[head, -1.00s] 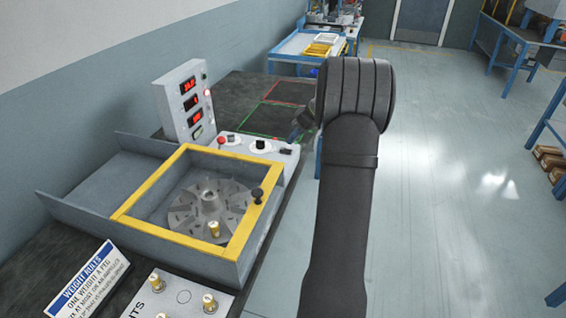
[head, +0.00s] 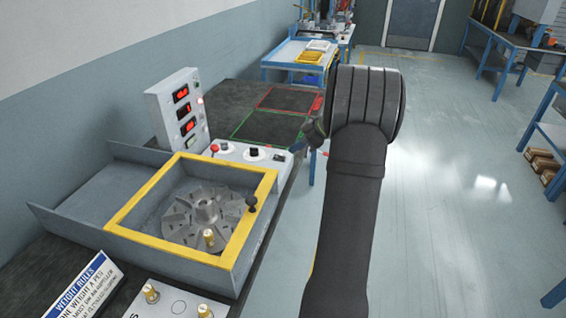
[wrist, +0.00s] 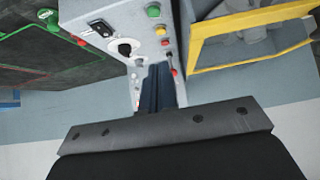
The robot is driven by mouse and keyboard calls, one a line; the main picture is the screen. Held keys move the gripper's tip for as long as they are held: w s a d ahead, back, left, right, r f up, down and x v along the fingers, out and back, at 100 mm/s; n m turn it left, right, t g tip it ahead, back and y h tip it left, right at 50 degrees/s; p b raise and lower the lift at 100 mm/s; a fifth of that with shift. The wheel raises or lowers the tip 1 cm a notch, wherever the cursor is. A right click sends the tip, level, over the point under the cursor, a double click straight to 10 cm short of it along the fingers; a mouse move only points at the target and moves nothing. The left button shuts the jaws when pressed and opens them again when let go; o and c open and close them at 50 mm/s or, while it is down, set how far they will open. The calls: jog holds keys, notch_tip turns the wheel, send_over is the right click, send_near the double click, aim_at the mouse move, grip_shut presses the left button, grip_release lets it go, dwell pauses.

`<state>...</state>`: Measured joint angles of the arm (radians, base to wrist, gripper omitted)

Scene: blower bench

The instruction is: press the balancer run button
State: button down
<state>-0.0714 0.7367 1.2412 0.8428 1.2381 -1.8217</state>
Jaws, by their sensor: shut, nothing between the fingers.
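The balancer's grey control panel (head: 238,152) stands behind the yellow-framed rotor enclosure (head: 166,243). In the head view it carries a red button (head: 214,148) and a black knob (head: 254,153). In the wrist view a green button (wrist: 153,10), a yellow button (wrist: 160,30) and a red one (wrist: 175,71) sit along the panel, with a dial (wrist: 125,47) and a rocker switch (wrist: 101,27). No label is readable, so I cannot tell which is run. My gripper (wrist: 160,67) is shut and empty, its fingers pointing toward the panel; contact cannot be told. My arm hides part of it in the head view.
A display tower (head: 178,108) with red digits rises beside the panel. A bladed rotor (head: 204,213) lies inside the enclosure. Brass weights (head: 151,293) and a weight-rules sign (head: 88,290) are at the front. The dark bench top has red and green outlined areas behind the panel.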

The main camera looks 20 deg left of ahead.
jog(key=x, duration=1)
notch_tip(320, 180, down, 3)
jog(key=shift+d+f, duration=0.1)
jog(key=shift+d, duration=0.05)
jog(key=shift+f, duration=0.25)
